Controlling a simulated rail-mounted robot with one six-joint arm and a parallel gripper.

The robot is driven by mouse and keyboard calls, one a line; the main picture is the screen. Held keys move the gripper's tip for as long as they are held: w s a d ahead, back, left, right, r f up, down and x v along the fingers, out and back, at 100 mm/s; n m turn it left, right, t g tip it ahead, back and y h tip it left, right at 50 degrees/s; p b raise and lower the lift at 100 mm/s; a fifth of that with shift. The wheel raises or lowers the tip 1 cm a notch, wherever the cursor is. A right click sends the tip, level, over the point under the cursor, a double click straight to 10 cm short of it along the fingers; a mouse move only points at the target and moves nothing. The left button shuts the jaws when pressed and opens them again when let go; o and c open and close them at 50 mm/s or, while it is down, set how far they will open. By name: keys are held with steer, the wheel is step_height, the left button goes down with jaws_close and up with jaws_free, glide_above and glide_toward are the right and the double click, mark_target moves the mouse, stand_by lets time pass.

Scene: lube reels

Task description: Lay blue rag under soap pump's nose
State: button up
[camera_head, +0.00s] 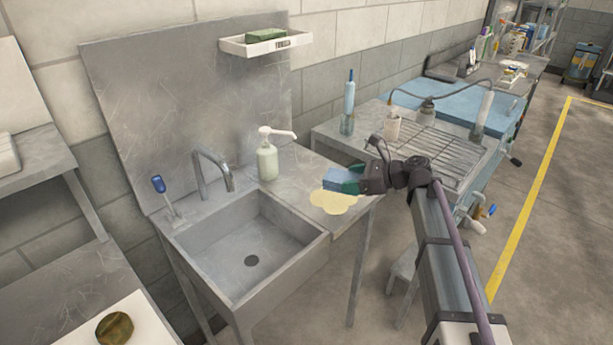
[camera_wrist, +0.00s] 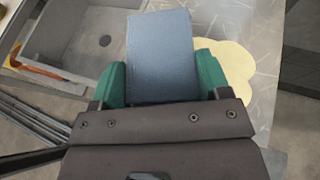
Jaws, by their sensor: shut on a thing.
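The blue rag (camera_head: 338,178) is a folded block held between the green fingers of my gripper (camera_head: 350,182), above the right part of the sink counter. In the wrist view the rag (camera_wrist: 161,55) fills the space between both fingers of my gripper (camera_wrist: 163,78). The soap pump (camera_head: 267,158) is a pale green bottle with a white head, upright on the counter behind the basin. Its nose (camera_head: 285,133) points right. The rag is to the right of the bottle and lower in the picture. The pump is not in the wrist view.
A pale yellow puddle (camera_head: 335,202) lies on the counter (camera_head: 300,172) below the rag, also in the wrist view (camera_wrist: 238,70). The sink basin (camera_head: 250,255) and faucet (camera_head: 212,172) are left. A wire rack (camera_head: 440,152) stands right. A shelf (camera_head: 265,46) hangs above.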

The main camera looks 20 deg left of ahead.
glide_above(304, 181)
steer(key=d, duration=0.1)
steer(key=f+b, duration=0.2)
steer(key=f, duration=0.1)
steer(key=shift+s+a+b, duration=0.15)
steer(key=shift+a+b, duration=0.15)
steer(key=shift+b, duration=0.1)
step_height(304, 181, down, 5)
steer(key=b, duration=0.4)
steer(key=shift+a+r+b, duration=0.1)
steer(key=shift+r+b, duration=0.05)
steer(key=shift+b, duration=0.25)
steer(key=shift+r, duration=0.3)
steer(key=shift+f, duration=0.2)
steer(key=o, duration=1)
